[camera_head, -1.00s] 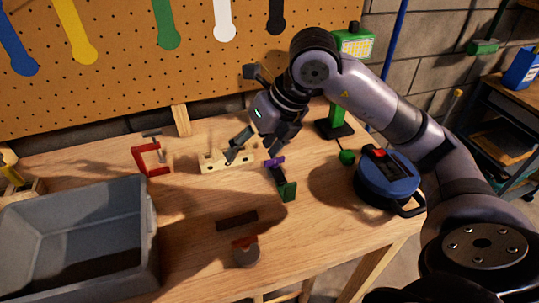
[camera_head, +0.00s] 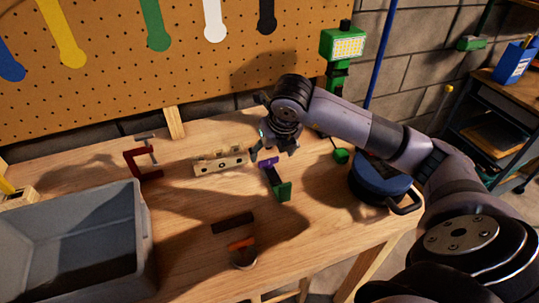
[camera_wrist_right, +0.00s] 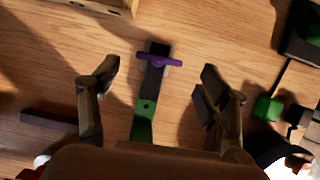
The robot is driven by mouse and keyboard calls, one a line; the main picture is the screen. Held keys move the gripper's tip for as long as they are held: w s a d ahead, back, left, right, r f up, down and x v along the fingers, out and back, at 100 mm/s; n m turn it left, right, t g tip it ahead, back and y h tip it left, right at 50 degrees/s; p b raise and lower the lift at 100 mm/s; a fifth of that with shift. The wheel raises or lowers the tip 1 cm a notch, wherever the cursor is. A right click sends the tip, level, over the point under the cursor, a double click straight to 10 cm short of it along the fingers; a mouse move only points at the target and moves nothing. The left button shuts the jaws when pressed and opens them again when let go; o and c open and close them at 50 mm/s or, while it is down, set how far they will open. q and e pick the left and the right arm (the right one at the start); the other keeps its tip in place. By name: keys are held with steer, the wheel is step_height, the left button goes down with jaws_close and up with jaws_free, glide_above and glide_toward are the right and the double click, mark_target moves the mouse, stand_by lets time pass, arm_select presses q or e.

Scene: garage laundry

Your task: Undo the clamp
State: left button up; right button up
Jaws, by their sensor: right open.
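A green and black clamp-like tool (camera_head: 277,181) with a purple cross-bar (camera_head: 268,162) lies on the workbench. In the right wrist view the tool (camera_wrist_right: 146,108) lies between the spread fingers, purple bar (camera_wrist_right: 159,60) near fingertip level in the picture. My right gripper (camera_head: 273,152) is open and empty, over the purple end; the height gap is unclear. A red C-clamp (camera_head: 131,165) stands on the bench farther left, apart from the gripper. My left gripper is not in view.
A notched wooden block (camera_head: 220,165) sits just left of my gripper. A grey bin (camera_head: 143,215) fills the front left. A dark bar (camera_head: 233,223) and an orange-topped round object (camera_head: 243,255) lie in front. A blue round device (camera_head: 380,188) and a green lamp (camera_head: 343,45) stand right.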

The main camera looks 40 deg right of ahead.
mark_target(269, 159)
steer(key=shift+x, duration=2.1)
steer(key=shift+c, duration=0.2)
steer(key=c, duration=1.1)
